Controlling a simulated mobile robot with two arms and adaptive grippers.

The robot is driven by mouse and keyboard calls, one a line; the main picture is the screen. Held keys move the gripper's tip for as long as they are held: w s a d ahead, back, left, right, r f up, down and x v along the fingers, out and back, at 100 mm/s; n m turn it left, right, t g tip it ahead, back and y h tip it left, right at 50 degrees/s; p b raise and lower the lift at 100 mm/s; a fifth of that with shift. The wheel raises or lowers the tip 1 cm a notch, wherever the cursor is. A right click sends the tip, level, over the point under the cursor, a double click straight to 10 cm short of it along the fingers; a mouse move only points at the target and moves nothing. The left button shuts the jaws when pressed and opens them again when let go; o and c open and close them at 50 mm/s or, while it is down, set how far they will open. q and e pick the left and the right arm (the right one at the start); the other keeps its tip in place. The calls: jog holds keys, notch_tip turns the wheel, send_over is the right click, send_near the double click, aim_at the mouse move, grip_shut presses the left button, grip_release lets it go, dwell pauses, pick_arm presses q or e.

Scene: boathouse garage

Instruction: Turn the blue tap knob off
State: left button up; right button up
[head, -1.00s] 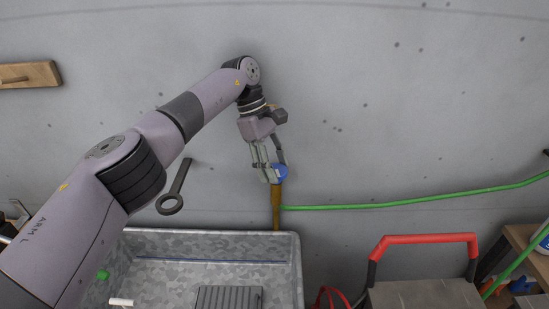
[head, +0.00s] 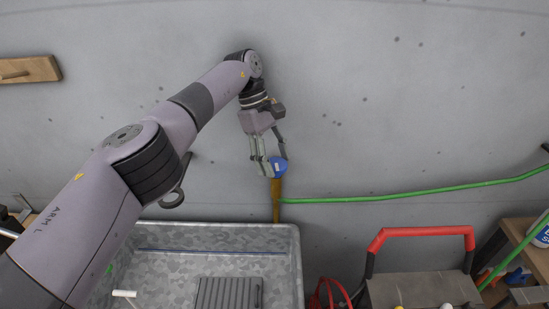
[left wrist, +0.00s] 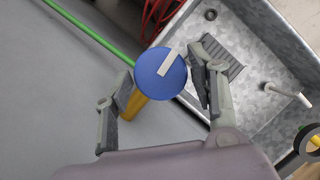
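The blue tap knob (head: 279,165) sits on top of a brass-coloured tap pipe (head: 276,202) in front of the grey wall, above the sink's back edge. My left gripper (head: 274,164) reaches it from above, with fingers on both sides. In the left wrist view, the round blue face (left wrist: 158,78) with its white pointer bar (left wrist: 168,62) lies between the two fingers of my left gripper (left wrist: 161,82). The pointer slants to the upper right there. My right gripper is in neither view.
A green hose (head: 400,192) runs right from the tap along the wall. A grey metal sink (head: 215,237) stands below. A toolbox with a red handle (head: 425,232) is at the right. A dark wrench (head: 175,196) hangs partly behind my left arm.

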pick_arm(q)
jog(key=shift+o, duration=1.1)
jog(key=shift+f, duration=0.1)
